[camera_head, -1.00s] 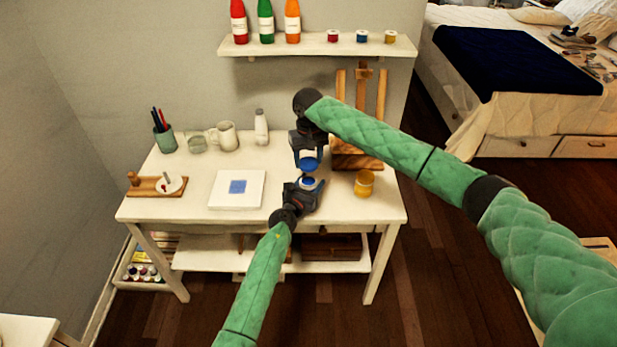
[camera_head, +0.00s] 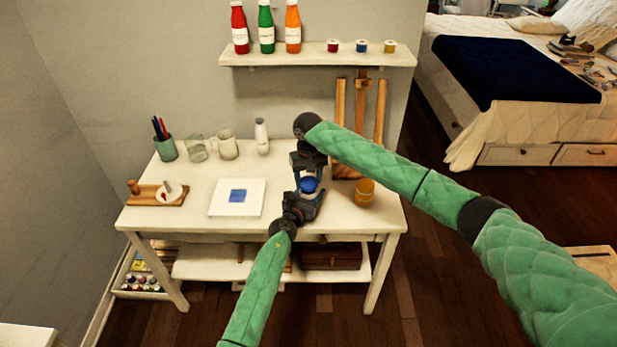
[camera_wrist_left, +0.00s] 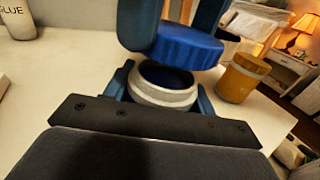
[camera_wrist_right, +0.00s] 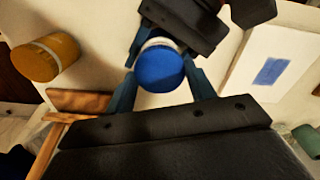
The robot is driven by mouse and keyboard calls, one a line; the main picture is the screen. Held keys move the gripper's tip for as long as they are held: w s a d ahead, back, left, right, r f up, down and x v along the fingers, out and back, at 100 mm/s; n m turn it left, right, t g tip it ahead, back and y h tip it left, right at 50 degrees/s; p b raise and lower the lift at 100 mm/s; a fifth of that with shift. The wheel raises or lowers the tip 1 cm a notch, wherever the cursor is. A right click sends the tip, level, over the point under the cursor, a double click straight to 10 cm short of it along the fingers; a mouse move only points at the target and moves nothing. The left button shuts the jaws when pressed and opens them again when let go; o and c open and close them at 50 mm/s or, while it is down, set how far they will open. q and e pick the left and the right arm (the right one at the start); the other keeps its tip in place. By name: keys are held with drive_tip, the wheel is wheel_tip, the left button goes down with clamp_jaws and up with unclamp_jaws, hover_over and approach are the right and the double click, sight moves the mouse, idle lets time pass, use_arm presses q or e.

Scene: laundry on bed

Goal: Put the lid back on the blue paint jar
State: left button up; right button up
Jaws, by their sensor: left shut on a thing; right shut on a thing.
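The open paint jar (camera_wrist_left: 160,95) has a pale rim and dark blue inside. My left gripper (camera_head: 303,202) is shut around it from the near side, over the desk. My right gripper (camera_head: 308,174) comes from above, shut on the ribbed blue lid (camera_head: 310,185). In the left wrist view the lid (camera_wrist_left: 186,45) hangs just above the open mouth, offset to the far right, with a gap still visible. In the right wrist view the lid (camera_wrist_right: 160,68) sits between the fingers and covers most of the jar. The head view hides most of the jar.
A yellow jar (camera_head: 364,193) stands right of the grippers, with a wooden easel (camera_head: 340,105) behind. A white canvas (camera_head: 222,205) with a blue square lies left. A mug (camera_head: 225,147), a glue bottle (camera_head: 262,138) and a pen cup (camera_head: 165,149) stand at the back of the desk (camera_head: 190,222).

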drive_tip(key=shift+f, duration=0.65)
drive_tip(key=shift+f, duration=0.6)
idle(0.3)
drive_tip(key=m, duration=0.3)
drive_tip(key=shift+a, duration=0.1)
drive_tip(key=m, duration=0.5)
drive_tip(key=shift+s, duration=0.1)
drive_tip(key=m, duration=0.9)
drive_tip(key=o, duration=1)
drive_tip(key=shift+c, duration=0.2)
